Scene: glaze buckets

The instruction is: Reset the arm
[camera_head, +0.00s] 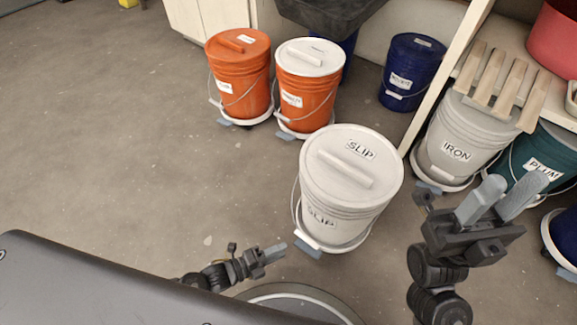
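My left gripper (280,249) is low in the head view, left of centre, near the foot of the white SLIP bucket (340,200). It appears edge-on, and the gap between its fingers cannot be made out. My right gripper (518,182) is raised at the right, with its two grey fingers spread apart and nothing between them. It appears in front of the grey IRON bucket (445,145) and the teal PLUM bucket (560,150). The SLIP bucket stands upright on the floor with its white lid on, between my two grippers in the picture.
Two orange buckets, one with an orange lid (237,45) and one with a white lid (310,57), stand at the back. A shelf with wooden slats (490,75) is at the right. The floor at left is clear.

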